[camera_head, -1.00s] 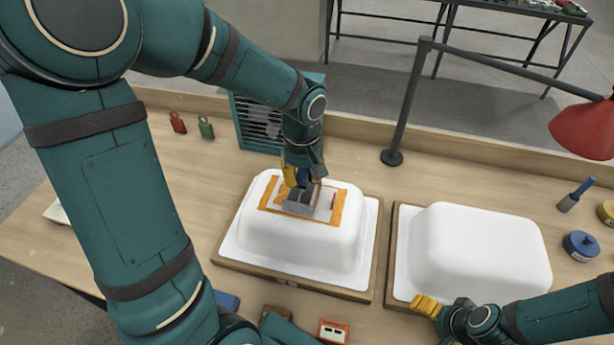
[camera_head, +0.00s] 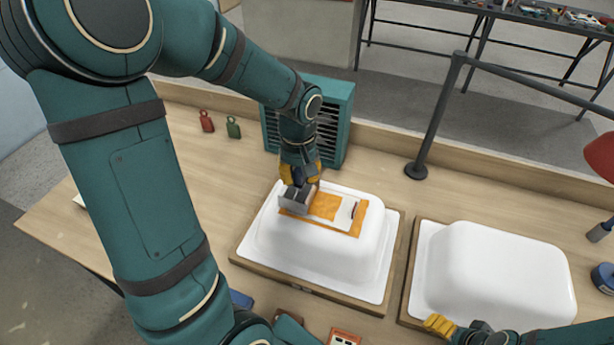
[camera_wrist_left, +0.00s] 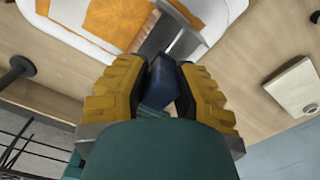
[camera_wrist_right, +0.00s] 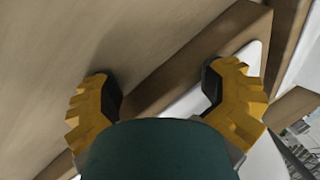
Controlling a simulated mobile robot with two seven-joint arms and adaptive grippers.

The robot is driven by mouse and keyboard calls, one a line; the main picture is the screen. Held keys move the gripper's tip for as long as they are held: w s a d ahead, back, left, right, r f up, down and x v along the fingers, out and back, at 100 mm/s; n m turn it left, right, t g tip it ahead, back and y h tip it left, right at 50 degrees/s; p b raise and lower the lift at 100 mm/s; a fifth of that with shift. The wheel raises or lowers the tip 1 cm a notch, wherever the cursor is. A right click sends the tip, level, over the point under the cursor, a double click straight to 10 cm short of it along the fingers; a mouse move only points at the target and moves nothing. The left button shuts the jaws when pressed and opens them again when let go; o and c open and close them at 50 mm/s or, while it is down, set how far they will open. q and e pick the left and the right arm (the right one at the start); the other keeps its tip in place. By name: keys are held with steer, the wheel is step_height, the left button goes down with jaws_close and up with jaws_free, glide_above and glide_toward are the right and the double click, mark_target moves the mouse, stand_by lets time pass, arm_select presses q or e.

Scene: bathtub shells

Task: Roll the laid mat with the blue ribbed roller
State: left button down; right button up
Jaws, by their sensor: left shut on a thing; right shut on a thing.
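The laid mat (camera_head: 325,206), white with orange patches and edges, lies on top of the left white tub shell (camera_head: 310,245). My left gripper (camera_head: 300,175) is above its left end, shut on the blue handle of the roller (camera_head: 293,200). The roller's grey head is at the mat's left end; whether it touches is hard to tell. The left wrist view shows the blue handle (camera_wrist_left: 163,85) between the yellow fingers and the orange mat (camera_wrist_left: 120,15) beyond. My right gripper (camera_head: 440,325) is at the front left edge of the right shell's wooden board (camera_wrist_right: 200,55), its fingers on either side of it.
The right white shell (camera_head: 500,265) stands bare on its board. A teal louvred box (camera_head: 335,110) is behind the left shell. A dark lamp post (camera_head: 435,120) stands at the back, with a red shade (camera_head: 602,157) at right. Red (camera_head: 206,121) and green (camera_head: 233,127) tags are at back left.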

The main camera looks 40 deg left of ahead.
arm_select(q)
steer(key=shift+s+a, duration=0.1)
steer(key=shift+a, duration=0.35)
arm_select(e)
steer(key=shift+s+f, duration=0.2)
steer(key=shift+f, duration=0.1)
arm_select(q)
steer(key=shift+w+r+p, duration=0.2)
steer(key=shift+r+p, duration=0.95)
steer(key=shift+r, duration=0.1)
arm_select(e)
step_height(320, 180, up, 2)
arm_select(q)
step_height(320, 180, up, 4)
steer(key=p, duration=0.2)
steer(key=shift+f+p, duration=0.25)
steer(key=shift+p, duration=0.1)
arm_select(e)
step_height(320, 180, up, 3)
steer(key=shift+w+f, duration=0.1)
